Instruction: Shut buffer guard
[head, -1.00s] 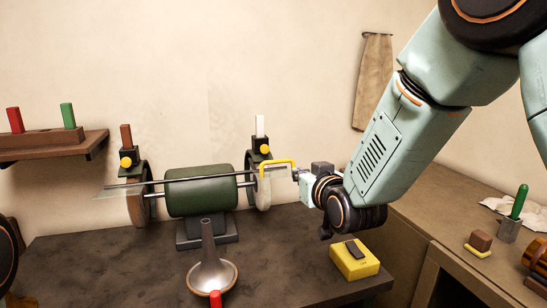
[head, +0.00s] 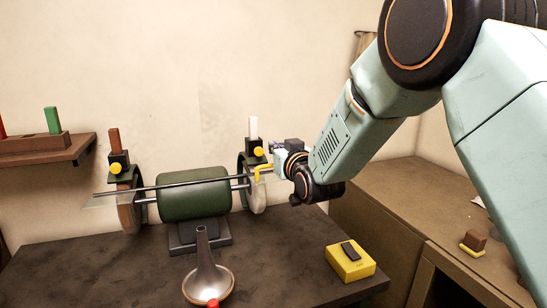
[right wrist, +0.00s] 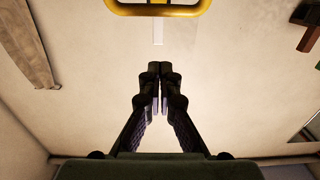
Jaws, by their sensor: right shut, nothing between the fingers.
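The buffer is a green motor (head: 195,194) on the dark bench, with a wheel at each end. A clear guard pane (head: 100,202) shows by the left wheel (head: 128,212). A yellow guard handle (head: 260,174) is in front of the right wheel (head: 257,192); any pane there is hard to make out. My right gripper (head: 272,161) is beside this handle, its fingertips partly hidden. In the right wrist view its fingers (right wrist: 159,72) are shut and empty, with the yellow handle (right wrist: 158,10) beyond them at the top, apart. My left gripper is out of view.
A brass horn bell (head: 208,280) lies in front of the motor. A yellow switch box (head: 350,262) is on the bench's right part. A wooden shelf (head: 45,158) is on the wall at left. A brown cabinet (head: 400,210) stands at right. The bench's left front is clear.

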